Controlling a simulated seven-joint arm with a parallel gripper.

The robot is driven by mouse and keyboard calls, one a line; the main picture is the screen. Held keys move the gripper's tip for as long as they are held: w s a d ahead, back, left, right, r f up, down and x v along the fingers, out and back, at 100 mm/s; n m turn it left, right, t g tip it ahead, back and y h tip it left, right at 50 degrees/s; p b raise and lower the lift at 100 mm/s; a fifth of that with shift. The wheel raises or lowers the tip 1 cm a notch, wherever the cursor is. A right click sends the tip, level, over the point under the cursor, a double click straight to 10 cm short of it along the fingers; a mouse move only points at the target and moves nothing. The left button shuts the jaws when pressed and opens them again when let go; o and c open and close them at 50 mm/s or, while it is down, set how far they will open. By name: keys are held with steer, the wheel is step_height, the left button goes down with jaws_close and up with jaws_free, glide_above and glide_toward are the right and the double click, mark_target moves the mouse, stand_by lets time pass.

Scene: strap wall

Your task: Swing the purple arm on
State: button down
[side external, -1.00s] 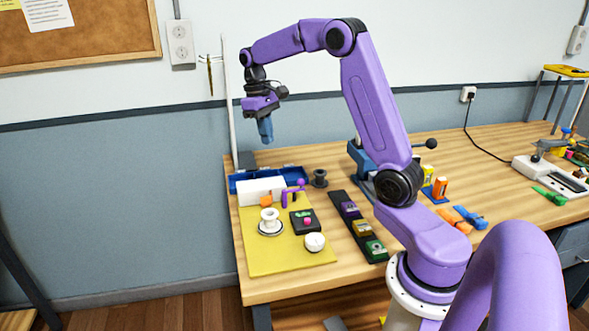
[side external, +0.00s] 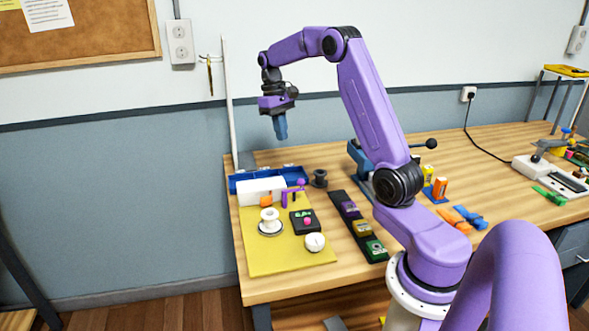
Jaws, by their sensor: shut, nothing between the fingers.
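A small purple arm (side external: 285,198) with a knob at its top stands on the yellow board (side external: 262,263), in front of a white block (side external: 255,191). It appears small here, and its exact angle is hard to read. An orange piece (side external: 266,201) sits just left of it on the white block. My gripper (side external: 281,136) points down in the air above the back of the board, well above the purple arm. It is shut and holds nothing.
On the board stand a white spool (side external: 270,222), a black box with a pink button (side external: 305,221) and a white knob (side external: 314,242). A blue tray (side external: 240,179) and a dark spool (side external: 320,178) lie behind. A black strip with coloured blocks (side external: 360,228) lies to the right.

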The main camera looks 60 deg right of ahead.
steer(key=s+x, duration=0.2)
steer(key=x, duration=0.9)
steer(key=shift+s+a, duration=0.3)
steer(key=shift+s, duration=0.1)
